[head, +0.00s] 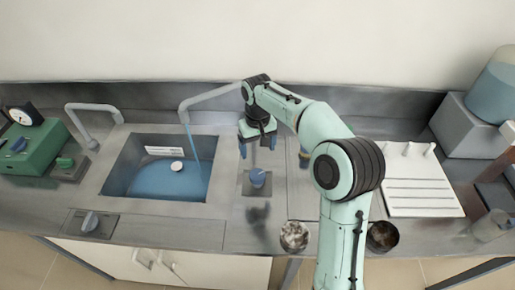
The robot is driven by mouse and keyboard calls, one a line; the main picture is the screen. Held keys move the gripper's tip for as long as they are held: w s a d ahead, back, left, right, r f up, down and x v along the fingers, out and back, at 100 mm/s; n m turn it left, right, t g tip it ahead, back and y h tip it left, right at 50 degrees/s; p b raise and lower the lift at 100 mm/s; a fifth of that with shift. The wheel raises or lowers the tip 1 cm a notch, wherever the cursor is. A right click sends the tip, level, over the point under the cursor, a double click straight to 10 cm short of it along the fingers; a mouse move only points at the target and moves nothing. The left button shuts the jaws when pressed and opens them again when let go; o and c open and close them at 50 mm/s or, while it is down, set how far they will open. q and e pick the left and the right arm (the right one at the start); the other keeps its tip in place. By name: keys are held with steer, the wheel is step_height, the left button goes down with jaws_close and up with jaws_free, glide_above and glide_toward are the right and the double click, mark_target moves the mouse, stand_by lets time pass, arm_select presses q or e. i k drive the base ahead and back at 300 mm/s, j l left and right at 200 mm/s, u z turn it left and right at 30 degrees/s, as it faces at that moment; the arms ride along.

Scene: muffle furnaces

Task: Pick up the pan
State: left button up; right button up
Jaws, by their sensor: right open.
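My right gripper (258,148) hangs open and empty over the counter, just right of the sink, with its fingers pointing down. No thing is clearly recognisable as a pan. Two small round vessels stand at the counter's front edge: a light one with mottled contents (294,236) and a dark one with brownish contents (382,237). I cannot tell whether either is the pan. Both are nearer the front edge than the gripper and apart from it. My right arm passes between them and hides part of the counter. My left gripper is not in view.
A sink (165,186) with blue water and a running tap (208,97) lies left of the gripper. A white pegged rack (420,192) stands at right, and a green device (36,147) at far left.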

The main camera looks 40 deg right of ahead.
mark_target(384, 235)
steer(key=k+j, duration=0.75)
steer(key=j, duration=0.25)
